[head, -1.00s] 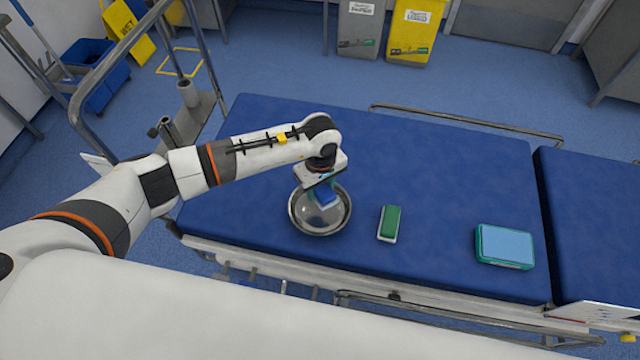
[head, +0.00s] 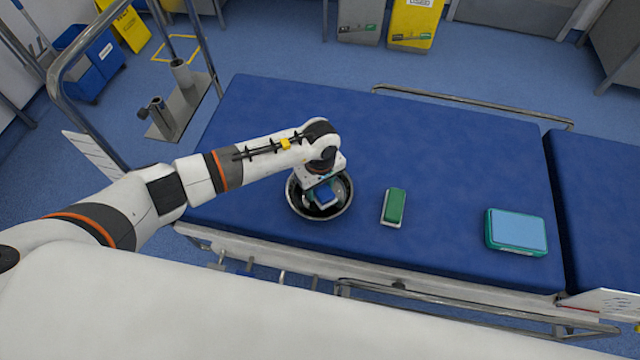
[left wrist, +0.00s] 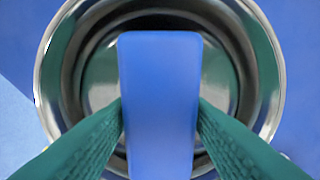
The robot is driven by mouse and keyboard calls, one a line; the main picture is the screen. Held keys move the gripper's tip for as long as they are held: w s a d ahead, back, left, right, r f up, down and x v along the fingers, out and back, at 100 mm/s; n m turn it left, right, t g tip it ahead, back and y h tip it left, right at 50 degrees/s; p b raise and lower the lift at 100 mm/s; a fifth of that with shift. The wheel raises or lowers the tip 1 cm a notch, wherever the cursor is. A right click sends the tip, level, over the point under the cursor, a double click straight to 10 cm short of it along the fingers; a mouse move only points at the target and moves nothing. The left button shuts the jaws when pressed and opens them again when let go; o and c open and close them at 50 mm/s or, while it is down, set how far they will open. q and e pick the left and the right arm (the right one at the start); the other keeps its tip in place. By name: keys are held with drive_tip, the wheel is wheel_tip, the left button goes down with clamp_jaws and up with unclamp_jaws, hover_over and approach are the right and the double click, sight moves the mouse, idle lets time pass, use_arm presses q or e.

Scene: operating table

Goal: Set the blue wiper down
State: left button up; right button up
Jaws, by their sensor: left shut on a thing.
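My left gripper (head: 323,190) is shut on the blue wiper (left wrist: 160,100), one finger on each side of it in the left wrist view. In the head view the blue wiper (head: 324,195) shows below the gripper, over the round metal bowl (head: 346,205). In the left wrist view the bowl (left wrist: 270,80) lies behind the wiper, its rim around it. I cannot tell whether the wiper touches the bowl. My right gripper is not in view.
A green and white wiper (head: 394,206) lies on the blue table (head: 440,150), right of the bowl. A teal box with a light blue top (head: 516,230) sits further right. The table between them is clear. A metal rail (head: 470,103) runs along the far edge.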

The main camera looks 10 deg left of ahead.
sight(320, 187)
use_arm(q)
drive_tip(key=o, duration=1)
drive_tip(key=shift+o, duration=0.2)
wheel_tip(320, 187, up, 7)
drive_tip(key=p, duration=0.4)
drive_tip(key=shift+r+p, duration=0.1)
drive_tip(key=shift+p, duration=0.25)
